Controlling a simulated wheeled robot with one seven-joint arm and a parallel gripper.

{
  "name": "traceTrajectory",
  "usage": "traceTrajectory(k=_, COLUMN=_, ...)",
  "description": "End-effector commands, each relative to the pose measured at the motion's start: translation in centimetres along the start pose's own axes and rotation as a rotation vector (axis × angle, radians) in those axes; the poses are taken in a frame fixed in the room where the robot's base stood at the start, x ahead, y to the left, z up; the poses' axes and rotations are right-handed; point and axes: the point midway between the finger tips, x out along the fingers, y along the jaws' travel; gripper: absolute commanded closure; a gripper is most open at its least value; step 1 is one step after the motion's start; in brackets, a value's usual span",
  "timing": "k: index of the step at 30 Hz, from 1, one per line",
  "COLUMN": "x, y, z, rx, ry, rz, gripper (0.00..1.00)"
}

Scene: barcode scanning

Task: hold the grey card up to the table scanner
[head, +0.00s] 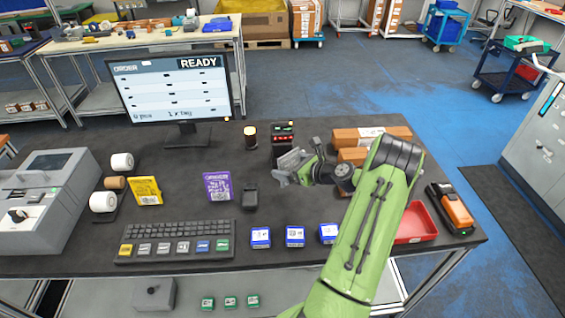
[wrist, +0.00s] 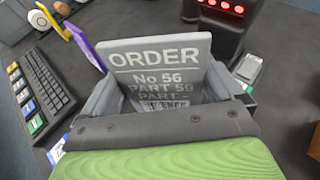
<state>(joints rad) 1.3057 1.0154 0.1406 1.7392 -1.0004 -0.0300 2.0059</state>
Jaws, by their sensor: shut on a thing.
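The grey card (wrist: 165,75) is held in my gripper, with ORDER, number lines and a barcode low on its face turned to the wrist camera. It shows small in the head view (head: 291,160). My gripper (head: 289,175) is shut on it above the table. The table scanner (head: 284,136) is a black upright unit with a row of red lights, just behind the card. In the wrist view the scanner (wrist: 222,14) stands beyond the card's top right. I cannot tell the exact gap between them.
A monitor (head: 179,90) at the back reads READY. A yellow card (head: 145,190) and a purple card (head: 217,187) stand left of my gripper. A keyboard (head: 180,228) lies in front. Brown boxes (head: 358,134), a red tray (head: 416,224) and blue boxes (head: 295,236) are nearby.

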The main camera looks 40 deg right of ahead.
Motion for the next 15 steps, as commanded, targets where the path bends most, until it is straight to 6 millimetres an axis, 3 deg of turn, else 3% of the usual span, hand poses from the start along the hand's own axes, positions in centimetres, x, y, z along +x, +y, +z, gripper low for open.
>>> traceTrajectory(k=15, x=4.6, y=-2.9, z=-3.1, rx=-0.003, ry=-0.001, rz=0.002, gripper=0.35)
